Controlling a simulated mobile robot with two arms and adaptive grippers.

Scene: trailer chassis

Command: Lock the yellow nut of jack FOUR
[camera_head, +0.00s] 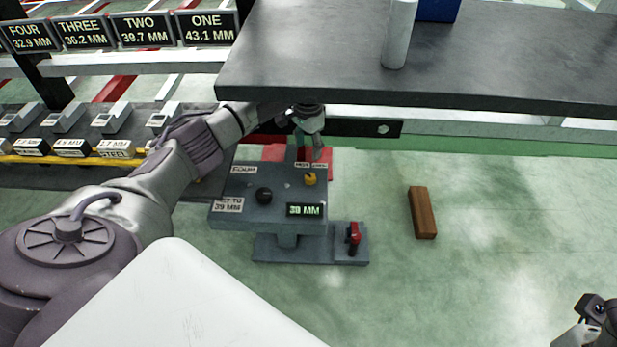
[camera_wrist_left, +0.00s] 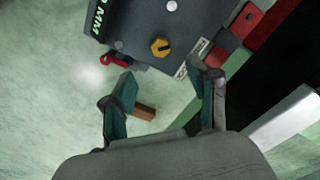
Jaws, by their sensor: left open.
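The jack FOUR console (camera_head: 275,207) is a grey box on a stand, with a "FOUR" label, a "SET TO 39 MM" label and a green display (camera_head: 304,210) reading 39 MM. The yellow nut (camera_head: 310,179) sits at its upper right, below small labels too small to read surely. In the left wrist view the yellow nut (camera_wrist_left: 160,47) has a dark slot or mark. My left gripper (camera_head: 318,150) hangs just beyond the nut, its fingers (camera_wrist_left: 166,85) open, empty and apart from it. My right gripper (camera_head: 597,318) is partly visible at the lower right corner.
A black knob (camera_head: 263,195) is left of the nut. A red lever (camera_head: 353,237) stands on the console's foot. A wooden block (camera_head: 423,212) lies on the green floor to the right. A dark slab (camera_head: 430,75) overhangs the area behind my left gripper.

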